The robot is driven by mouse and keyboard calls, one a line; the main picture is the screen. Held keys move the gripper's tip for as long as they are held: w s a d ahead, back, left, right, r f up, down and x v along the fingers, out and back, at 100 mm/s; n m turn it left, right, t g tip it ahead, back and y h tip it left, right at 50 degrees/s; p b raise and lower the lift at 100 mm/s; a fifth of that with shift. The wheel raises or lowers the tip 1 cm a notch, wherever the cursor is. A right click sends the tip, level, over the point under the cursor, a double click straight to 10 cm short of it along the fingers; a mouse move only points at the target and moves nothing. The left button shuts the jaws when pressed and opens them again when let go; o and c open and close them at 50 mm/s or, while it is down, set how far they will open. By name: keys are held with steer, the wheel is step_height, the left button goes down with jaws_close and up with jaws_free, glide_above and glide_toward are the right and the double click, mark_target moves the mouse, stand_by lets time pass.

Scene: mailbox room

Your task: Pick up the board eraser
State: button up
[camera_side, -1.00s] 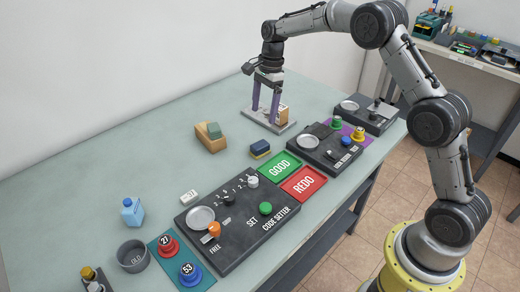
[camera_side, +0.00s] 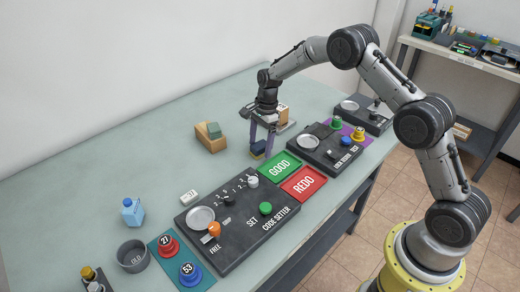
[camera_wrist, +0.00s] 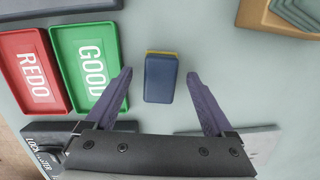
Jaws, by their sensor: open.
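The board eraser is a small dark blue block with a yellow layer along its edge. In the side view the eraser (camera_side: 257,150) lies on the table beside the green GOOD tray, partly hidden by my fingers. In the wrist view the eraser (camera_wrist: 161,79) lies between and slightly beyond my two purple fingers, apart from both. My gripper (camera_side: 261,143) is open and empty, pointing down over the eraser; its fingers also show in the wrist view (camera_wrist: 160,90).
The green GOOD tray (camera_side: 279,168) and red REDO tray (camera_side: 303,184) lie close by. A tan box (camera_side: 210,144) with green pads stands to the left. A black code setter panel (camera_side: 240,236) lies in front. Bare table surrounds the eraser's far side.

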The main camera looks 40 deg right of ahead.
steer(key=shift+f, duration=0.4)
jaws_close()
steer(key=shift+r, duration=0.15)
